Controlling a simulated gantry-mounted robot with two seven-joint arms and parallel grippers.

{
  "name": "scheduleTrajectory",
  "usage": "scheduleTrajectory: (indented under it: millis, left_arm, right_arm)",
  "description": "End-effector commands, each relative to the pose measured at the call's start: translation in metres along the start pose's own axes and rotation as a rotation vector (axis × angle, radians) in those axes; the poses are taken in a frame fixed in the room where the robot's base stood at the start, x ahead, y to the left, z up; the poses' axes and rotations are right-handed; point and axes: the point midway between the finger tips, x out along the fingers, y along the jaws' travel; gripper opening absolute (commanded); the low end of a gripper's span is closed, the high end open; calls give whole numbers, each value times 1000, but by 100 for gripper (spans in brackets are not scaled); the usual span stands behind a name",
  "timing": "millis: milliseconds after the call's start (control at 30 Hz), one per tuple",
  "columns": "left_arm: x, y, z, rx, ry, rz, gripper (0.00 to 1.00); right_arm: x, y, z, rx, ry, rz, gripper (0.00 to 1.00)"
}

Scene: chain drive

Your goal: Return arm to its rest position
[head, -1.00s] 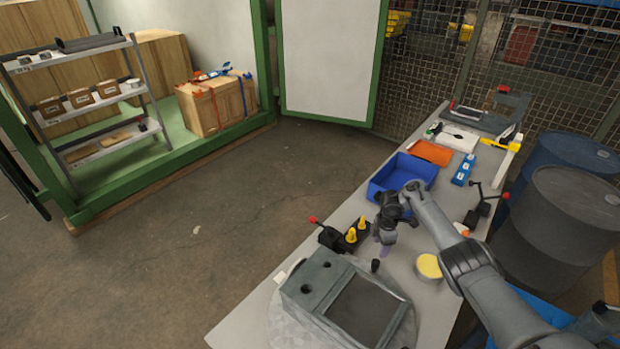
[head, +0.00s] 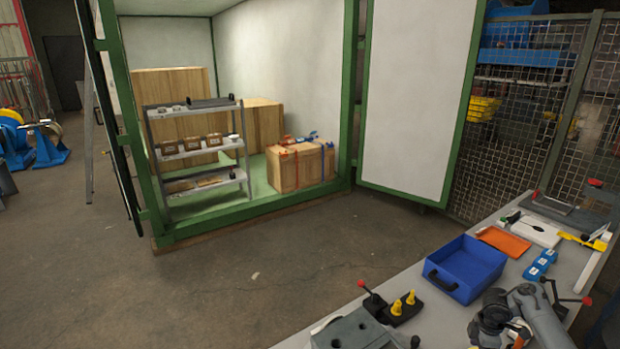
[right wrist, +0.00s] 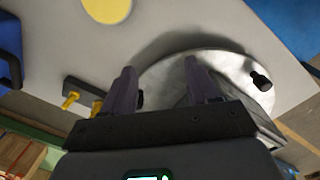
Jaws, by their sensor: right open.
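My right arm (head: 537,312) comes in at the lower right corner of the head view, low over the workbench, partly cut off by the frame edge. In the right wrist view my right gripper (right wrist: 158,82) has its two dark fingers apart, with nothing held between them. It hangs above the bench near a round silver plate (right wrist: 158,78), which carries a dark block partly hidden behind the gripper. My left gripper is in neither view.
On the workbench (head: 425,290) are a blue bin (head: 466,268), a black fixture with yellow pegs (head: 403,308), a grey block (head: 355,332), an orange sheet (head: 503,241) and a blue block (head: 540,264). A yellow disc (right wrist: 107,8) lies there too. A shelf rack (head: 198,152) and wooden crate (head: 300,167) stand beyond open floor.

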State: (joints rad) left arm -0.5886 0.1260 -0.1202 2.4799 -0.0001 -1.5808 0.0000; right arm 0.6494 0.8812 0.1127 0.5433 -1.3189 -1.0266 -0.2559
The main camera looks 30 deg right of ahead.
Motion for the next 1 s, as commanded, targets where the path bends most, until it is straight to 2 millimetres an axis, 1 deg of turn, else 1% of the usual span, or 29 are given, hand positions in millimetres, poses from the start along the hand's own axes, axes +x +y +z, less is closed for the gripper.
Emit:
scheduleTrajectory:
  millis: [33, 167, 233, 400, 533, 667, 767, 800, 867, 900, 967, 1000]
  left_arm:
    - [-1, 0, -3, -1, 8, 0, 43]
    - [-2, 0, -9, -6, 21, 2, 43]
    - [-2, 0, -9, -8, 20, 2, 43]
    - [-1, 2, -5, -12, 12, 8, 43]
    - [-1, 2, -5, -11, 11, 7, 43]
    - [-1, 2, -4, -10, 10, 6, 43]
    - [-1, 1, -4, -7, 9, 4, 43]
    - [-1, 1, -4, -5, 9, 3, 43]
    - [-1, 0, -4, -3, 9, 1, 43]
    - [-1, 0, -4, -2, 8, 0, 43]
    - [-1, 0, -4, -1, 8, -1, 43]
    - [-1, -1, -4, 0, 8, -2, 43]
  right_arm:
    - [-8, 5, 14, 14, -14, 12, 59]
    - [-26, 14, 48, 46, -48, 38, 59]
    - [-23, 18, 49, 41, -98, 72, 59]
    - [-28, 32, 55, 43, -215, 176, 59]
    - [-33, 40, 51, 37, -305, 276, 59]
    - [-39, 38, 32, 21, -384, 404, 59]
    - [-43, 24, 6, 4, -418, 514, 59]
    - [-44, 15, -8, -4, -420, 556, 59]
    - [-46, -3, -28, -13, -412, 611, 59]
    - [-47, -18, -42, -17, -398, 644, 59]
    - [-47, -45, -63, -23, -370, 683, 59]
    - [-48, -65, -76, -23, -345, 703, 59]
